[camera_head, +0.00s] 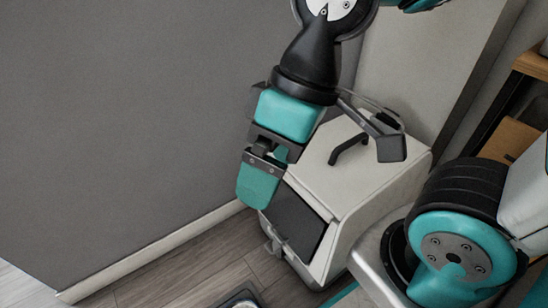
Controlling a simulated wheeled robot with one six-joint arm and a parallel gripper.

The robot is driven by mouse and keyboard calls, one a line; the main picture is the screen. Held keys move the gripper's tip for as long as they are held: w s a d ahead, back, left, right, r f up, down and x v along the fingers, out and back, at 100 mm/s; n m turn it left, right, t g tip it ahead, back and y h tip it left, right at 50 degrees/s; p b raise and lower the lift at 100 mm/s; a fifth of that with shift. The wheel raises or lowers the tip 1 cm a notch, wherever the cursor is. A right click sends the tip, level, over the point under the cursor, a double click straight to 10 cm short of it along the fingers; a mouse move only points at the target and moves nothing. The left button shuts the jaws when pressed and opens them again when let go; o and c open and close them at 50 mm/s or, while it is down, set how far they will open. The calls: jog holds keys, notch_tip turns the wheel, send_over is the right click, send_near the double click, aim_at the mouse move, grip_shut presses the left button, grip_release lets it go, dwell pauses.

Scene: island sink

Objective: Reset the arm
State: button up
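My arm bends across the upper middle of the head camera view. My gripper (261,184), with teal finger pads, hangs down and to the left at its end. It is in front of the grey wall. One finger pad shows in full and hides most of the other, so the gap between them cannot be seen. No object shows in the gripper.
A plain grey wall (110,120) with a pale skirting board (160,248) fills the left. Grey wood flooring (190,275) lies below. Wooden shelving (510,138) stands at the right edge. A pale wall or panel (430,55) rises behind my arm.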

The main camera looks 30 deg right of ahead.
notch_tip(320, 180, up, 39)
jog(key=p, duration=3.9)
jog(key=shift+w, duration=0.1)
